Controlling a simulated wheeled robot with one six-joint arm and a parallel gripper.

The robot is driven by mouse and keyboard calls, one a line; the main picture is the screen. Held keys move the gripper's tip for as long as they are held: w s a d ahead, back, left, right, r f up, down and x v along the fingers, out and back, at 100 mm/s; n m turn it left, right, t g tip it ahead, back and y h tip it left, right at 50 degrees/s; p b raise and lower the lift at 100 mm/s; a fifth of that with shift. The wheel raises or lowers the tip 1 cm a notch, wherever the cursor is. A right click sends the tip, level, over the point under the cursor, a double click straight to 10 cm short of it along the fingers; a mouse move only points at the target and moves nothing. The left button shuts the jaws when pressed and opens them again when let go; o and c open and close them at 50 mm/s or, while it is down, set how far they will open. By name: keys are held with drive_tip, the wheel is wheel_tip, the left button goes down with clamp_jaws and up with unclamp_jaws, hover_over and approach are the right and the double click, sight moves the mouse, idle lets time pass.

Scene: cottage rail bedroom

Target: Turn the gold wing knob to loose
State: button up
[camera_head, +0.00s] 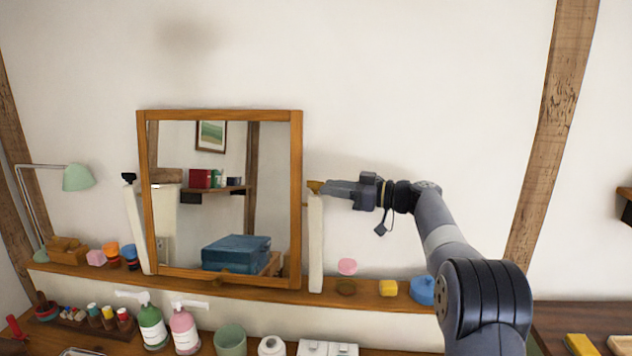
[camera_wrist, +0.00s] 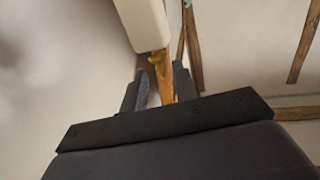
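The gold wing knob (camera_head: 315,186) is at the top of the white right-hand post (camera_head: 315,240) beside the wood-framed mirror (camera_head: 296,200). My gripper (camera_head: 327,188) reaches in from the right, level with the knob, its tips at or very near it. In the wrist view the knob (camera_wrist: 155,58) shows at the end of the post (camera_wrist: 143,25), just past the gap between my two fingers (camera_wrist: 160,76). The fingers are apart, so my gripper is open. I cannot tell whether either finger touches the knob. A black knob (camera_head: 129,177) tops the left post.
A green lamp (camera_head: 78,177) stands at left. Bottles (camera_head: 152,325) stand lower. The wall above is clear.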

sight(316, 187)
drive_tip(key=shift+p+x, duration=0.6)
drive_tip(key=shift+x, duration=1.8)
clamp_jaws()
